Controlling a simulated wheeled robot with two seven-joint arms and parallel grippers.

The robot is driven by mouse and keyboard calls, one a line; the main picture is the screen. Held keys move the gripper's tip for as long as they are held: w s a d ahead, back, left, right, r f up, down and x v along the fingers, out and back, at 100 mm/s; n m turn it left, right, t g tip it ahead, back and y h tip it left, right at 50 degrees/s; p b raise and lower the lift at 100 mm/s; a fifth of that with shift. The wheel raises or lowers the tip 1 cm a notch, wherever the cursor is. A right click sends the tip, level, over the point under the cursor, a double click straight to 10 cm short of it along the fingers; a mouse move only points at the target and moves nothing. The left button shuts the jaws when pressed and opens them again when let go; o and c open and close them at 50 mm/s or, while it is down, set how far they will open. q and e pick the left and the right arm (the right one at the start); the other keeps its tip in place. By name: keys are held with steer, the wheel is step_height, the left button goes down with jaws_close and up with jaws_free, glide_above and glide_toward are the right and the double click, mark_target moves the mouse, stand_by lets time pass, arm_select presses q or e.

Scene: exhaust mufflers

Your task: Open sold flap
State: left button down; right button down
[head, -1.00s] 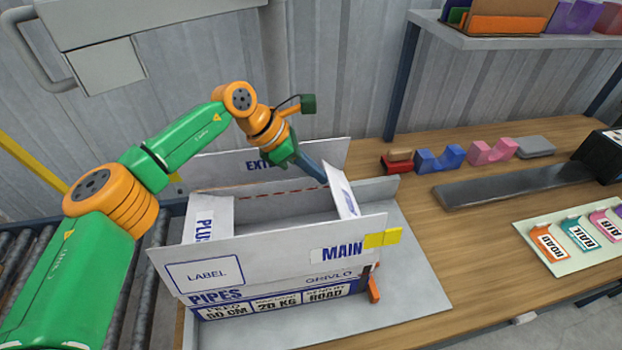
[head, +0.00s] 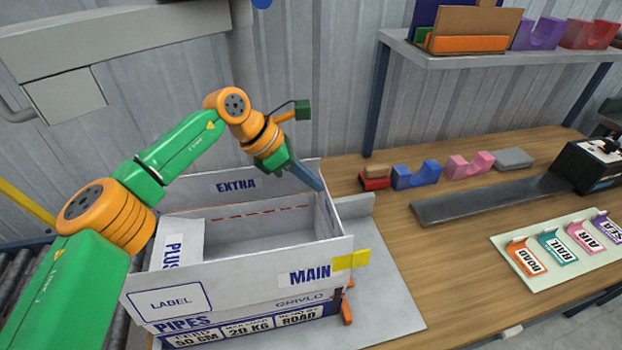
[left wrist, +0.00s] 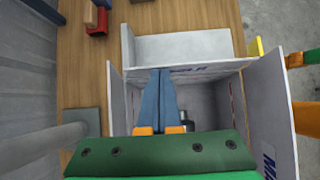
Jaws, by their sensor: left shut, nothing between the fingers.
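An open white carton (head: 240,315) stands on the bench, with flaps marked EXTRA (head: 270,182) at the back, PLUS (head: 178,245) at the left and MAIN (head: 235,275) at the front, all raised. My left gripper (head: 319,184) is over the carton's right back corner. My right gripper is not in view.
A grey plate (head: 385,300) lies under the carton. Right of it are colored cradle blocks (head: 416,176), a long dark bar (head: 490,198) and a card of tags (head: 565,250). A shelf (head: 480,52) hangs behind.

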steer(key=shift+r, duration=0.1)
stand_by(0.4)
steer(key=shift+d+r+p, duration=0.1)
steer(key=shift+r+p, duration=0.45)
steer(key=shift+p, duration=0.15)
